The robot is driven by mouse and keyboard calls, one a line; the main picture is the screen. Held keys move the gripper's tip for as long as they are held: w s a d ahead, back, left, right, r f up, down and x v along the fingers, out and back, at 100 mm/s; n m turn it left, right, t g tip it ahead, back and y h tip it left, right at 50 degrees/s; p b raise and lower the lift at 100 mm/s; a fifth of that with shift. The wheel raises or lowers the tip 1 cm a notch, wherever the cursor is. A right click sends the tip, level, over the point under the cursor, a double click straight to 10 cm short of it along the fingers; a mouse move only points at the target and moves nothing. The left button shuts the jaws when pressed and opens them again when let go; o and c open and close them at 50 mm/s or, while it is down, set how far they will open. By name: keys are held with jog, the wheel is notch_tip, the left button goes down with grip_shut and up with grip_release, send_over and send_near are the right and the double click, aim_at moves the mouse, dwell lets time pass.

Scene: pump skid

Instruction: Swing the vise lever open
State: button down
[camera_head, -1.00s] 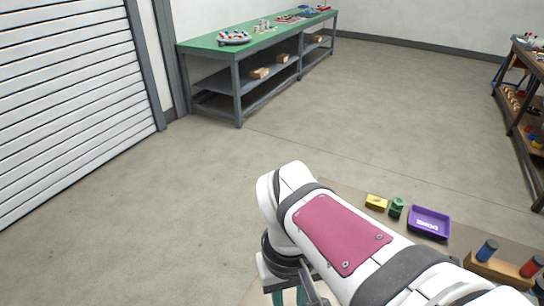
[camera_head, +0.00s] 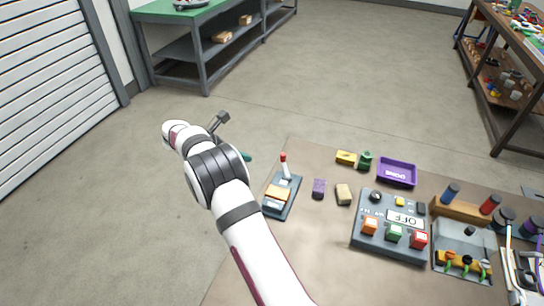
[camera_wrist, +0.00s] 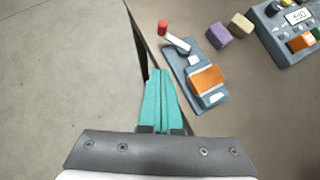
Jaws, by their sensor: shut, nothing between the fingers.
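The vise (camera_head: 270,209) is a small blue-grey base near the table's left edge, with an orange block (camera_head: 278,193) on it. Its lever (camera_head: 285,169) is pale with a red tip and stands at the far end of the base. In the wrist view the lever (camera_wrist: 177,44) slants from the base up to the red knob, and the orange block (camera_wrist: 207,78) is nearer. My gripper (camera_wrist: 160,72) has teal fingers pressed together and empty, left of the vise base at the table edge. In the head view the gripper (camera_head: 246,157) is mostly hidden behind my wrist.
Right of the vise are a purple block (camera_head: 318,188) and a tan block (camera_head: 343,194). Open floor lies left of the table.

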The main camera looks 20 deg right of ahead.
aim_at(283, 154)
jog(key=x, duration=0.4)
jog(key=d+r+x, duration=0.1)
jog(key=x, duration=0.7)
jog(key=shift+w+d+r, duration=0.15)
jog(key=shift+d, duration=0.1)
jog(key=shift+w+d, duration=0.15)
jog(key=shift+d, duration=0.3)
jog(key=shift+w+d, duration=0.15)
jog(key=shift+d, duration=0.5)
jog(key=shift+w+d, duration=0.15)
jog(key=shift+d, duration=1.55)
jog(key=shift+s+d, duration=0.6)
jog(key=shift+d, duration=0.1)
